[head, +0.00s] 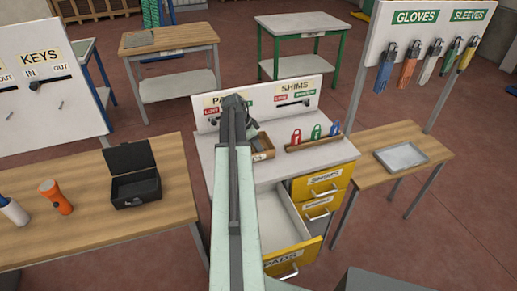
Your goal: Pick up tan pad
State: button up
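I cannot make out a tan pad in the head view. A yellow-fronted drawer marked PADS (294,262) stands pulled out at the lower middle. The part of its inside that shows is pale and bare, and my arm hides its left part. My gripper (251,131) is at the far end of my arm, above the grey cabinet top and beside a small wooden tray (264,152). The gripper is small and dark here, so I cannot tell whether its fingers are open or shut, or whether they hold anything.
A SHIMS sign board (294,88) stands behind the cabinet top. A grey tray (401,156) lies on the right table.

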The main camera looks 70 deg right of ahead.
jog(key=c, duration=0.3)
notch_tip(320, 180, up, 10)
jog(key=p, duration=1)
